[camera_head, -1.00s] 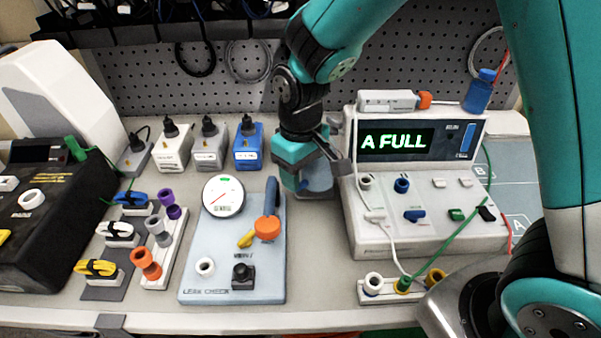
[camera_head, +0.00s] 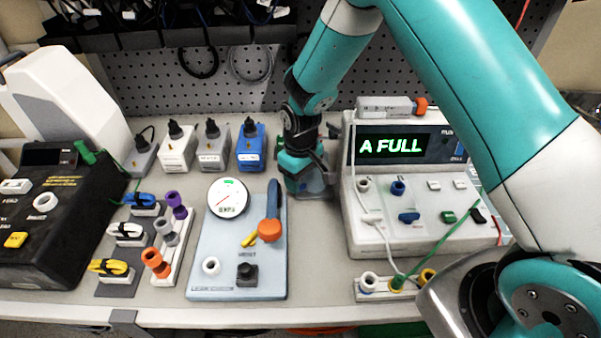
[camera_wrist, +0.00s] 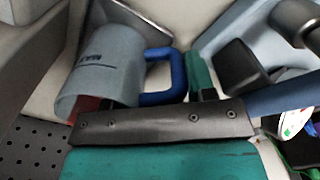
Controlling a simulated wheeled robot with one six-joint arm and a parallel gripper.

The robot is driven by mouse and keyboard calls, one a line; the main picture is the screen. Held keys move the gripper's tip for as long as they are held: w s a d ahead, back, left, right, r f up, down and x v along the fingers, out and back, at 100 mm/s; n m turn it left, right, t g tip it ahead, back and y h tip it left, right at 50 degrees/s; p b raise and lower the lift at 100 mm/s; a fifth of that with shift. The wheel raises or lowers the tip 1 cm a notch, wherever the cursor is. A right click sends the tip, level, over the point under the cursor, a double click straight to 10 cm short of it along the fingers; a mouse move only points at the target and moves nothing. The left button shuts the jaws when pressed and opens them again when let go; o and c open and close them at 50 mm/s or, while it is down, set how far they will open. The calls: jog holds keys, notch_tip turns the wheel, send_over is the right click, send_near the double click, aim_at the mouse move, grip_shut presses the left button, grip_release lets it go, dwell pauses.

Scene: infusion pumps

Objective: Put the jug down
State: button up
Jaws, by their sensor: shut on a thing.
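The jug (camera_wrist: 100,75) is a translucent grey-blue cup with dark print and a blue handle (camera_wrist: 178,72). In the wrist view it lies to the left, with its handle towards the green finger of my gripper (camera_wrist: 190,88). My gripper is shut on the jug by its handle; the exact contact is partly hidden by the gripper body. In the head view my gripper (camera_head: 300,176) points down between the blue block and the display unit, mostly covering the jug (camera_head: 318,178). The jug is low over a grey plate (camera_head: 318,195); I cannot tell whether it touches.
The display unit (camera_head: 400,225), reading "A FULL", stands close on the right. The light-blue board (camera_head: 205,270) with a gauge and orange knob lies in front. A blue block (camera_head: 250,150) stands to the left. The pegboard (camera_head: 140,85) is behind.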

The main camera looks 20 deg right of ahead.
jog(key=o, duration=1.2)
jog(key=shift+f, duration=0.1)
notch_tip(320, 180, up, 12)
jog(key=b, duration=0.3)
jog(key=shift+f, duration=0.2)
jog(key=s+a+r+y, duration=0.1)
jog(key=s+r, duration=0.3)
jog(key=s, duration=0.4)
jog(key=s+a+r+n+y, duration=0.1)
jog(key=s+r, duration=0.3)
jog(key=s, duration=0.5)
jog(key=s+a+r+y, duration=0.1)
jog(key=s+r, duration=0.3)
jog(key=s, duration=0.5)
jog(key=shift+a+r+n+y, duration=0.15)
jog(key=shift+n+y, duration=0.15)
jog(key=shift+y, duration=0.3)
